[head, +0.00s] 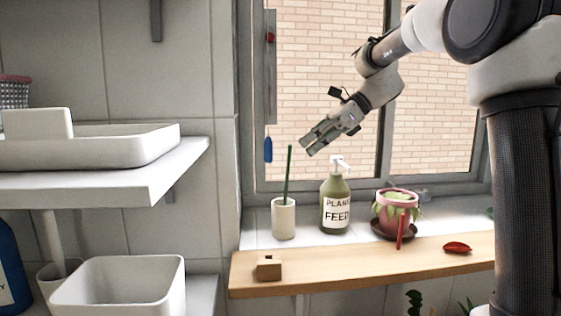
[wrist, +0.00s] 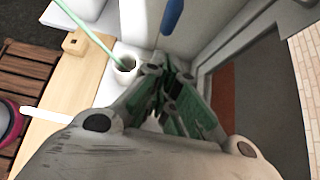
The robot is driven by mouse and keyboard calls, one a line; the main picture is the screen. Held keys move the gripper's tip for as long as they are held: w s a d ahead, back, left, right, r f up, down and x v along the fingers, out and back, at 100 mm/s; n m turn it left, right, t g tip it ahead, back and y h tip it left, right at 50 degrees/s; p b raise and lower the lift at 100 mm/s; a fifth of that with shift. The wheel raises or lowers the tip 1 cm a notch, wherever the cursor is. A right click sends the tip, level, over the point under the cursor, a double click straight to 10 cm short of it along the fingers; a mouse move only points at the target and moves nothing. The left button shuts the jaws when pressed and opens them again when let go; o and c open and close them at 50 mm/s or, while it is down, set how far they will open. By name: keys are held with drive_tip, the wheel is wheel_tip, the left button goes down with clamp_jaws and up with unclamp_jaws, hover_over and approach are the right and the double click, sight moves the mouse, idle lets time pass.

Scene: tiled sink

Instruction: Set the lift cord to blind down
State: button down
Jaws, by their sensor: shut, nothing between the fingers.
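The lift cord hangs at the window's left edge, with a blue pull (head: 268,150) at its lower end. The blue pull also shows at the top of the wrist view (wrist: 172,15). A narrow grey strip (head: 270,90) with a red mark near its top runs above the pull. My gripper (head: 308,146) is shut and empty, pointing down and left in front of the window, to the right of the pull and apart from it. In the wrist view the closed fingers (wrist: 168,95) lie below the pull in the picture. No lowered blind shows over the glass.
A white cup (head: 284,219) with a green stick, a green plant feed bottle (head: 334,212) and a pink plant pot (head: 398,208) stand on the sill below my gripper. A wooden block (head: 269,268) sits on the wooden ledge. A white sink (head: 120,147) is at left.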

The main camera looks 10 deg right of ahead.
sight(268, 149)
drive_tip(key=x, duration=0.9)
drive_tip(key=shift+a+f, duration=0.2)
drive_tip(key=shift+a, duration=0.05)
